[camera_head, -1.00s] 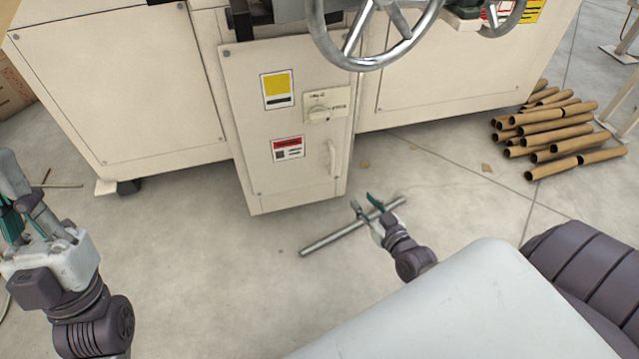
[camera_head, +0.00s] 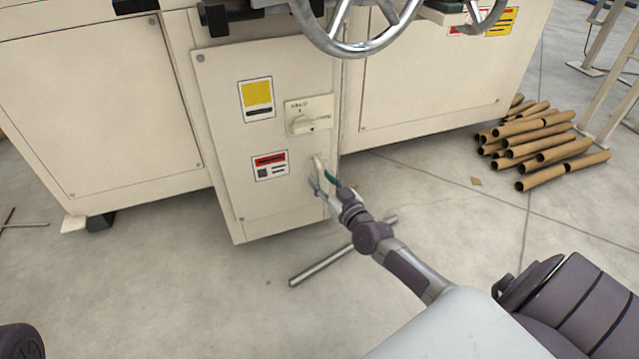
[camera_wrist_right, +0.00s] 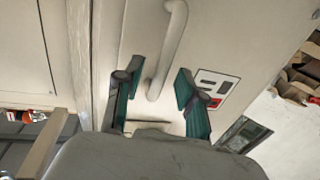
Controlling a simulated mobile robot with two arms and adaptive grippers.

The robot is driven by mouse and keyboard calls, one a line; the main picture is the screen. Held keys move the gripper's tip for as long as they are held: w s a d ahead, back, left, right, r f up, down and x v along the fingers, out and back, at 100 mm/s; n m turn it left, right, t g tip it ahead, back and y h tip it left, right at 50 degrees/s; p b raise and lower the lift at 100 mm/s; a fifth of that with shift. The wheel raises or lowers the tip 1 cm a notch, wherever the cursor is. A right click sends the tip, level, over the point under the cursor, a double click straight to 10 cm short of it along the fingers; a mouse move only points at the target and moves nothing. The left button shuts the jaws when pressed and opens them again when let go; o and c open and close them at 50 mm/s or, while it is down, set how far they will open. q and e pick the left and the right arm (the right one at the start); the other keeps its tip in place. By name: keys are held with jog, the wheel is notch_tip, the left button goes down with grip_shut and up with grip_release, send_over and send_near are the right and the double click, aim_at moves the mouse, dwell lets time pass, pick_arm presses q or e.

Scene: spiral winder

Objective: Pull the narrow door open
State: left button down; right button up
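The narrow door (camera_head: 222,110) is a cream panel in the middle of the machine, with a yellow label, a rotary switch and a red-topped label. It appears closed. Its cream vertical handle (camera_head: 318,167) is at the lower right of the panel. My right gripper (camera_head: 324,183) is at the handle, partly covering it. In the right wrist view the handle (camera_wrist_right: 168,52) comes down between the two spread teal-padded fingers (camera_wrist_right: 155,95), with gaps on both sides. Contact with the handle does not show. My left gripper is out of view.
A handwheel (camera_head: 365,45) juts out above the door. A metal bar (camera_head: 325,265) lies on the floor below my right arm. Several cardboard tubes (camera_head: 545,150) are piled at the right. The floor before the door is otherwise mostly clear.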

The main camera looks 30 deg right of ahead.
jog(key=shift+w, duration=0.9)
grip_shut()
